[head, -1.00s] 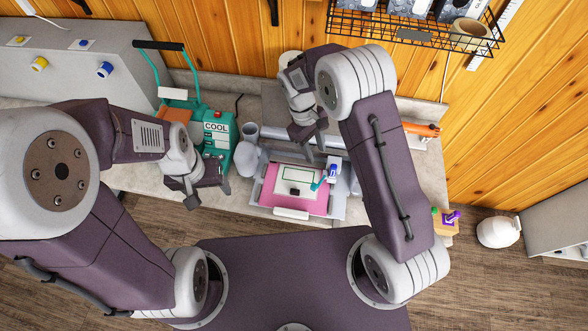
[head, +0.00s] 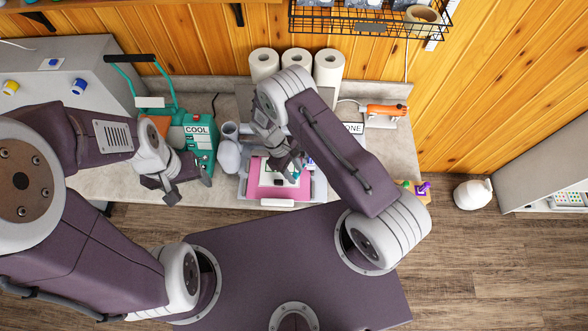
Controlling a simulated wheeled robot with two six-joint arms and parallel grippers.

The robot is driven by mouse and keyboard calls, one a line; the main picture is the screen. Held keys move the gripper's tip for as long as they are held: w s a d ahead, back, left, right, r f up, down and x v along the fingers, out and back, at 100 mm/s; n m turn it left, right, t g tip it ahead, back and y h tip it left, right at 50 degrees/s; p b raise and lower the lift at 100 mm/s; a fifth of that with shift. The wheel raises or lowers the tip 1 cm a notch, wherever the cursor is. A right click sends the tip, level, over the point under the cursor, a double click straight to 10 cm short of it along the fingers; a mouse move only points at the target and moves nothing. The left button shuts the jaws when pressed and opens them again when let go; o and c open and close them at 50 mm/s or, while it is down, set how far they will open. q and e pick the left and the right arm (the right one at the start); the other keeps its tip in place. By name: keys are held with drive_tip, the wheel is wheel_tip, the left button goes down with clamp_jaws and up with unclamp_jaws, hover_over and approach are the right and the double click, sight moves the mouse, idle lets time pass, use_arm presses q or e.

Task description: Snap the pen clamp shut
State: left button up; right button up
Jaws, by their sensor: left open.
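The cutting machine (head: 319,188) stands on the counter, with a pink mat (head: 262,186) lying in it. A small blue and white carriage part (head: 309,161) shows at the right of the mat; it appears to be the pen clamp's place, but the clamp is too small and covered to tell its state. My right gripper (head: 288,169) is over the mat, just left of this part, pointing down; its fingers are small and partly hidden. My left gripper (head: 189,189) is open and empty at the counter's front edge, left of the machine.
A teal heat press (head: 198,144) with a "COOL" sign and a grey-white jug (head: 229,152) stand left of the machine. White rolls (head: 329,68) stand behind it. An orange tool (head: 385,110) lies at the back right. A wire basket (head: 340,22) hangs above.

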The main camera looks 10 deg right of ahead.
clamp_jaws()
drive_tip(key=n, duration=0.1)
drive_tip(key=s+d+n, duration=0.1)
drive_tip(key=shift+n+t+h+b, duration=0.3)
drive_tip(key=shift+n+t+b, duration=0.1)
drive_tip(key=n, duration=0.1)
drive_tip(key=d+n+t+b, duration=0.1)
drive_tip(key=shift+s+f+n+b, duration=0.2)
drive_tip(key=shift+s+n+b, duration=0.1)
drive_tip(key=shift+s+n, duration=0.1)
drive_tip(key=d+n+t+b, duration=0.1)
drive_tip(key=n+b, duration=0.2)
drive_tip(key=b, duration=0.1)
drive_tip(key=d+n+t+b, duration=0.1)
drive_tip(key=d+n+b, duration=0.1)
drive_tip(key=n+b, duration=0.2)
drive_tip(key=d+n+t+b, duration=0.2)
drive_tip(key=n+b, duration=0.1)
drive_tip(key=b, duration=0.3)
drive_tip(key=shift+w+d+n, duration=0.1)
drive_tip(key=shift+d+n, duration=0.1)
drive_tip(key=shift+n, duration=0.1)
drive_tip(key=shift+w+d+r+n+t+y+b, duration=0.1)
drive_tip(key=shift+w+d+n+t+y+b, duration=0.25)
drive_tip(key=shift+n+b, duration=0.55)
drive_tip(key=shift+w+d+r+n+t+y+b, duration=0.1)
drive_tip(key=shift+w+d+n+t+y+b, duration=0.1)
drive_tip(key=shift+d+n+y+b, duration=0.45)
drive_tip(key=shift+a+n, duration=0.25)
drive_tip(key=shift+n, duration=0.1)
